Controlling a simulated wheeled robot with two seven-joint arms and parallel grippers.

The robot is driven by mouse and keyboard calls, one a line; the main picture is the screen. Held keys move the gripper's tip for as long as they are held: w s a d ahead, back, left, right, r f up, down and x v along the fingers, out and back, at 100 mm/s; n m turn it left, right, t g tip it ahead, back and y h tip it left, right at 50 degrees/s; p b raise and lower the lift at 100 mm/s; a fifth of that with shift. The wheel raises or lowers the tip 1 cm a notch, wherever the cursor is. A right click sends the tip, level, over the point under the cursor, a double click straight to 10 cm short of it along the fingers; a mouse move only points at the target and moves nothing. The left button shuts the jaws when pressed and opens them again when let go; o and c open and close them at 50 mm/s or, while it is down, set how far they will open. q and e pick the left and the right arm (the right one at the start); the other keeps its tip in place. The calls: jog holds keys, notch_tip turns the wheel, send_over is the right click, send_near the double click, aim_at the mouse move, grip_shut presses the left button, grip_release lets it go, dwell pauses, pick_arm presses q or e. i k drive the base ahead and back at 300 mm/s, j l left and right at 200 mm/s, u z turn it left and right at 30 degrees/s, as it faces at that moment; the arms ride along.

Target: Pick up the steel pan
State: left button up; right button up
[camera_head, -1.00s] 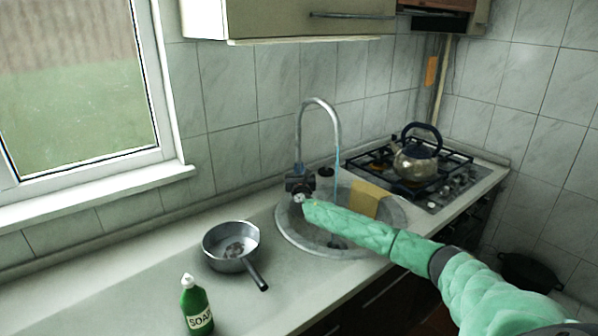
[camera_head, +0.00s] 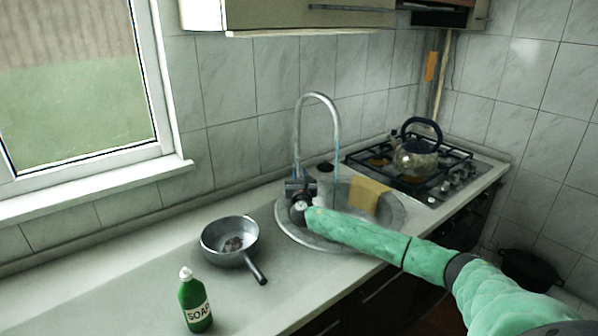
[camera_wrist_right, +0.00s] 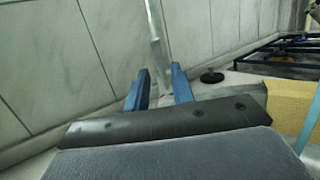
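The steel pan (camera_head: 232,250) is a grey pan with a dark handle pointing to the lower right. It sits upright on the counter, left of the sink. My right gripper (camera_head: 299,187) is at the faucet base, above the sink's left edge, to the right of the pan and apart from it. In the right wrist view its two blue fingers (camera_wrist_right: 160,88) are spread with a gap between them, and the faucet pipe (camera_wrist_right: 153,30) shows behind that gap. I cannot tell whether they touch the faucet. The pan is not in the wrist view. My left gripper is not in view.
A green soap bottle (camera_head: 195,303) stands in front of the pan, to its left. A kettle (camera_head: 414,158) sits on the stove. The counter left of the pan is clear.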

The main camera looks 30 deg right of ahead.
aim_at(240, 253)
jog(key=k, duration=1)
